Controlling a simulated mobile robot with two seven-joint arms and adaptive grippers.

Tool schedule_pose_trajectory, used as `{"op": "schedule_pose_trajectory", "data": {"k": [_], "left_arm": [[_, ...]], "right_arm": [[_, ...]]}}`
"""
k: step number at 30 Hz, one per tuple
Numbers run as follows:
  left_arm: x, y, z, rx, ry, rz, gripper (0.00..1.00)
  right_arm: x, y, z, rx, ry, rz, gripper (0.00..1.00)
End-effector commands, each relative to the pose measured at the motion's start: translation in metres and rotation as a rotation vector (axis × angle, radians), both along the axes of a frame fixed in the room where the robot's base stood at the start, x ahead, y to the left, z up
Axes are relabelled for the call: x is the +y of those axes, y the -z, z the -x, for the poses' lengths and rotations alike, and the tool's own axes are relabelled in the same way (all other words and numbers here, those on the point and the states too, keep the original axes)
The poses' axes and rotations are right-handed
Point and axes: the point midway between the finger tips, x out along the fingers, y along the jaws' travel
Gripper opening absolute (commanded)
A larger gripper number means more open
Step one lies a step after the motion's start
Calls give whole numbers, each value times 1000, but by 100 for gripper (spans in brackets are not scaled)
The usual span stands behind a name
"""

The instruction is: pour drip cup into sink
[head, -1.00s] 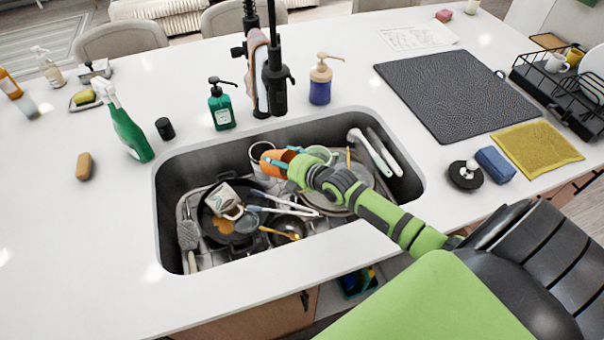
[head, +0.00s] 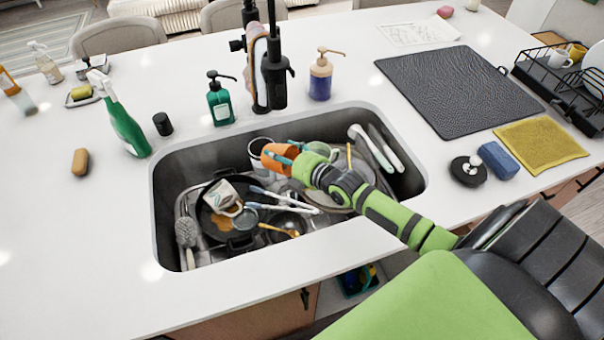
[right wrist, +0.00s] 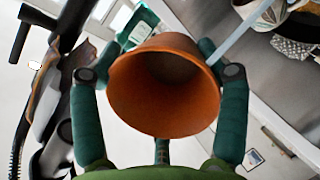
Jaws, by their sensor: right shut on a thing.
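My right gripper (head: 283,157) is shut on an orange cup (head: 274,163) and holds it over the sink (head: 160,195), near its back middle. The cup is tilted on its side. My left gripper is not in view.
The sink holds a dark pan (head: 208,222) with brown liquid, a patterned mug (head: 220,195), brushes, plates and utensils. The black faucet (head: 272,75) stands behind it. A green spray bottle (head: 125,128) and soap dispensers (head: 220,103) stand on the counter. A dark mat (head: 455,90) lies right.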

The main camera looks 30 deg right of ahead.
Motion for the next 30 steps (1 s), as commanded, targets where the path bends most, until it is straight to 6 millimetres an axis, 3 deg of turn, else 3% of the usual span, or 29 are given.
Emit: {"op": "schedule_pose_trajectory", "data": {"k": [30], "left_arm": [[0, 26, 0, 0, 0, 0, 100]], "right_arm": [[-7, -3, 12, -131, -3, -70, 43]]}}
